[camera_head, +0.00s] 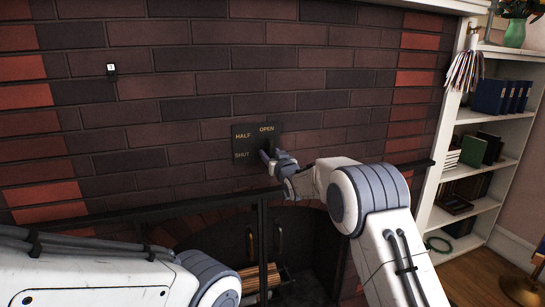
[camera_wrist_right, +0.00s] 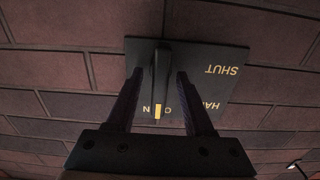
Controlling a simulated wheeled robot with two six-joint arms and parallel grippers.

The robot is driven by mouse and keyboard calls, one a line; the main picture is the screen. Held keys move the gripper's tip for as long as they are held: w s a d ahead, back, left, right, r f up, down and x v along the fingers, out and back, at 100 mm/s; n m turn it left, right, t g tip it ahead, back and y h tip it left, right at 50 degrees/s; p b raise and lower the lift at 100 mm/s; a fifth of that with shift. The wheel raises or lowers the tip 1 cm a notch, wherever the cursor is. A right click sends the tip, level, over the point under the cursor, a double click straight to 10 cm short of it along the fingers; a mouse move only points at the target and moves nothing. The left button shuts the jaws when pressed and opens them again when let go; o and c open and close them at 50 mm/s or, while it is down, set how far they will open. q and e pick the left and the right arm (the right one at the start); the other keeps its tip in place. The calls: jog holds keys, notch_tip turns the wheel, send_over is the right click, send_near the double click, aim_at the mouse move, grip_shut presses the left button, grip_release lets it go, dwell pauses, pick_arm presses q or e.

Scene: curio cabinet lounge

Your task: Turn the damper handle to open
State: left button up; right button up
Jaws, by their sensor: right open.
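The dark damper plate (camera_head: 242,143) is on the brick wall, with yellowish words HALF, OPEN and SHUT. It also shows upside down in the right wrist view (camera_wrist_right: 215,85). The dark bar of the damper handle (camera_wrist_right: 160,62) stands out from the plate. Its yellow-marked end lies over the word OPEN, hiding its middle letters. My right gripper (camera_head: 270,156) is at the plate. In the wrist view its fingers are open, one on each side of the handle (camera_wrist_right: 160,76), with gaps visible. My left gripper is out of view; only my left arm shows at lower left.
Below the plate is a dark fireplace front (camera_head: 263,245) with handles and logs (camera_head: 255,278). A ledge (camera_head: 130,212) crosses the wall under the plate. A white bookshelf (camera_head: 480,115) stands at the right.

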jog(key=b+v, duration=0.1)
jog(key=v, duration=0.9)
jog(key=shift+s, duration=0.25)
jog(key=s+a+f+n+g+h, duration=0.1)
jog(key=s+a+f+g, duration=0.25)
jog(key=s, duration=0.65)
jog(key=s+a+f+g+h, duration=0.15)
jog(key=s+f+g, duration=0.35)
jog(key=s, duration=0.5)
jog(key=s+d+f+n+g+h, duration=0.1)
jog(key=s+d+f+g, duration=0.15)
jog(key=s, duration=0.75)
jog(key=s+d+f+n+g, duration=0.1)
jog(key=s+d+f+g, duration=0.15)
jog(key=s, duration=0.75)
jog(key=s+d+f+n+g+h, duration=0.1)
jog(key=s+g, duration=0.3)
jog(key=s, duration=0.6)
notch_tip(320, 180, up, 16)
jog(key=p, duration=1.5)
jog(key=shift+w+p, duration=0.4)
